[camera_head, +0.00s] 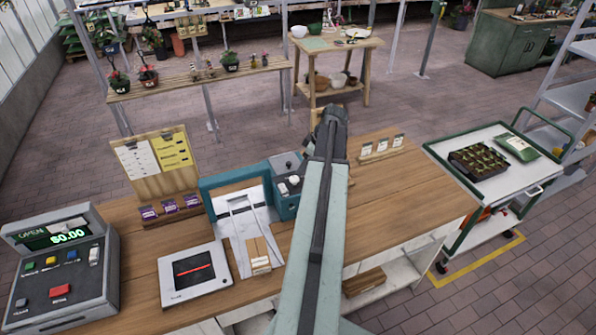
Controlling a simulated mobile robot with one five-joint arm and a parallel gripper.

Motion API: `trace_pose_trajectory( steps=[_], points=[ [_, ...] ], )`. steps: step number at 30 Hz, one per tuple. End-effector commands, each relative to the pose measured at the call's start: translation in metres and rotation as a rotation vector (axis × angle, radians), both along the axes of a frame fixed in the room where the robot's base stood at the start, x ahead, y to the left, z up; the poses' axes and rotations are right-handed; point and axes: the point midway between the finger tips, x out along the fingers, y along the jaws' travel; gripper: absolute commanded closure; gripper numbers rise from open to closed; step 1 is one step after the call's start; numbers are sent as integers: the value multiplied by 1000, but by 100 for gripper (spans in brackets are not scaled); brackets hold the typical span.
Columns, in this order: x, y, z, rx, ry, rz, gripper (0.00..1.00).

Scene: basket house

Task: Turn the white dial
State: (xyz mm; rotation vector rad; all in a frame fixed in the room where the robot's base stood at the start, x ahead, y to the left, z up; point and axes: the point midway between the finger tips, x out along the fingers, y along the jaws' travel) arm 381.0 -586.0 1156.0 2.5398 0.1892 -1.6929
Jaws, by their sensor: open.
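The teal machine (236,181) stands on the wooden counter, with an arch-shaped frame over a pale bed and a control box (287,203) at its right end. A small round white dial (294,180) sits on the box's face, small in the picture. Its pointing direction is too small to read. My arm reaches up the middle of the picture from the bottom edge, just right of the control box. My gripper's fingertips do not show; the arm hides what lies behind it. I cannot tell how far the gripper is from the dial.
A cash register (65,268), a flat scanner (194,274) and a wooden card board (157,165) are left on the counter (400,200). A small card rack (382,150) stands at right. A green-framed cart (484,181) stands beyond.

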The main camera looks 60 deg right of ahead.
Motion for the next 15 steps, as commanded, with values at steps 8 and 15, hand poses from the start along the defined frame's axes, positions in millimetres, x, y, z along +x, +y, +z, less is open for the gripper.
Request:
trace_pose_trajectory(
  steps=[8, 15],
  points=[
    [7, 2, -22, 0, 1, 1, 45],
    [24, 4, -63, 0, 1, 2, 45]
  ],
)
